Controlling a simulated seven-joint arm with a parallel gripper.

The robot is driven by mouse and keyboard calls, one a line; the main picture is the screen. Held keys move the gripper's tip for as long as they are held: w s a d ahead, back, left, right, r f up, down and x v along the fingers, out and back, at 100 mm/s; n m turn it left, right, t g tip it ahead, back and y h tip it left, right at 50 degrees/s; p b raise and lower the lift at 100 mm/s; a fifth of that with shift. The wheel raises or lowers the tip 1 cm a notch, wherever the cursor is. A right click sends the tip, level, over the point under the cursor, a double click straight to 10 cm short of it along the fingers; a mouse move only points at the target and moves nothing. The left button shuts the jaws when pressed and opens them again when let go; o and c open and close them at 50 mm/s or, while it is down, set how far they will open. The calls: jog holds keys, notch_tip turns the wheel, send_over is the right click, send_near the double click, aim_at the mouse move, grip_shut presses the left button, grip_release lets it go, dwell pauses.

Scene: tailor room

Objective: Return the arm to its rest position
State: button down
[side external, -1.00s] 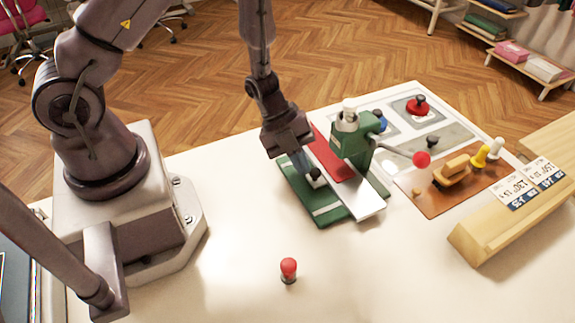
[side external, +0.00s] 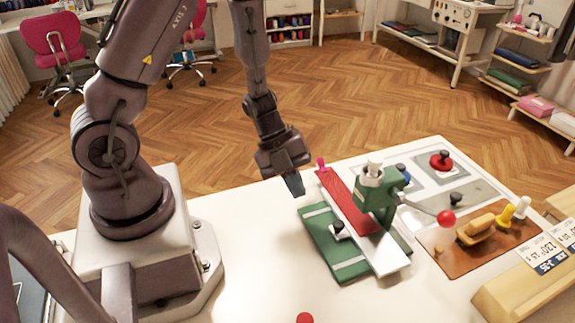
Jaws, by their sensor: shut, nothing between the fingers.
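My gripper (side external: 293,184) hangs above the white table (side external: 230,250), with its fingers together and empty. It is left of the green machine (side external: 376,192) and apart from everything on the table. The machine has a lever with a red ball (side external: 446,217). Below it lie a green base (side external: 328,236) with a white stripe, a red strip (side external: 345,202) and a white plate (side external: 388,256). A small black knob (side external: 338,228) stands on the green base.
A red-topped peg (side external: 305,318) is cut off at the bottom edge. A brown mat (side external: 450,258) at right carries a wooden-handled tool (side external: 475,231) and yellow and white pegs. A wooden price-sign block (side external: 500,300) is at lower right. The table's left middle is clear.

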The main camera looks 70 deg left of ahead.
jog(key=s+r+n+t+y, duration=0.1)
jog(key=s+r+n+y, duration=0.2)
jog(key=r+n, duration=0.8)
jog(key=s+d+r+n+t+y, duration=0.1)
jog(key=s+r+n+y, duration=0.2)
jog(key=r+n, duration=0.8)
notch_tip(320, 180, up, 4)
jog(key=s, duration=0.2)
jog(key=shift+s+d+f+t, duration=0.15)
jog(key=shift+s+f+t, duration=0.05)
jog(key=shift+s+t, duration=0.2)
jog(key=shift+d+f, duration=0.1)
